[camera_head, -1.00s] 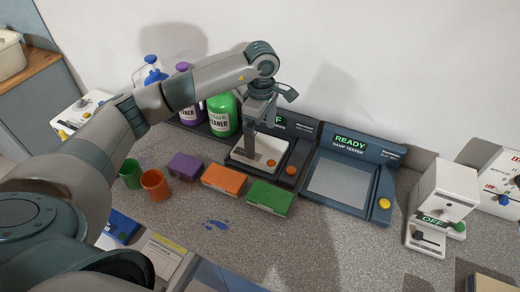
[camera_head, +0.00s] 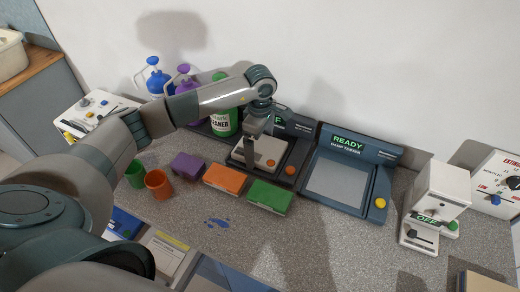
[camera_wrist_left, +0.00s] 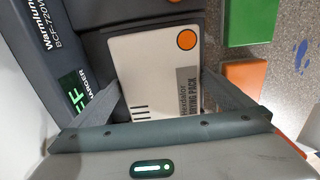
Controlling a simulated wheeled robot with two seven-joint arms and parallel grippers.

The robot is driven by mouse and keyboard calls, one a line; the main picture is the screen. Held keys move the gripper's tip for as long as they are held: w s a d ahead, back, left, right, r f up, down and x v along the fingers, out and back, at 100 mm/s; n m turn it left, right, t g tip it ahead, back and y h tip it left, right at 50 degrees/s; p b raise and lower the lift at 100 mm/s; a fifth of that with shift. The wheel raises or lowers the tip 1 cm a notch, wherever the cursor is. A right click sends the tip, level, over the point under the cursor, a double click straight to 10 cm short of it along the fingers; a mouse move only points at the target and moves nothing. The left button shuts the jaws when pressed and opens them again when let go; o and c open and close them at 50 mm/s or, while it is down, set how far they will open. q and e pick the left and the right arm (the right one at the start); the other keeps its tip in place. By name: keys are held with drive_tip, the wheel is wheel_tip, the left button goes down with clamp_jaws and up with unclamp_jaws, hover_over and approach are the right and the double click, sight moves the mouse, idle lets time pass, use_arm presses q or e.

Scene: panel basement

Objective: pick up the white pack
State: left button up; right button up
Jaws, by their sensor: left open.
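The white pack (camera_head: 262,153) lies flat in the dark charger (camera_head: 291,170) against the wall. In the left wrist view the pack (camera_wrist_left: 150,60) has an orange dot, black stripes and a grey label reading "drying pack". My left gripper (camera_head: 248,158) is over the pack, pointing down, and hides part of it in the head view. In the left wrist view its two fingers (camera_wrist_left: 161,82) are spread wide, one at each side of the pack's near end. Nothing is between them but the pack below; I cannot tell whether they touch it. My right gripper is out of view.
Purple (camera_head: 188,166), orange (camera_head: 225,178) and green (camera_head: 268,196) blocks sit in front of the charger. A damp tester (camera_head: 340,183) stands to its right, bottles (camera_head: 224,120) to its left. Green and orange cups (camera_head: 158,184) stand at left.

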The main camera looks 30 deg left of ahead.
sight(262, 148)
use_arm(q)
drive_tip(key=c, duration=1.2)
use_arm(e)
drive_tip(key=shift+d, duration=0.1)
use_arm(q)
drive_tip(key=shift+r, duration=0.1)
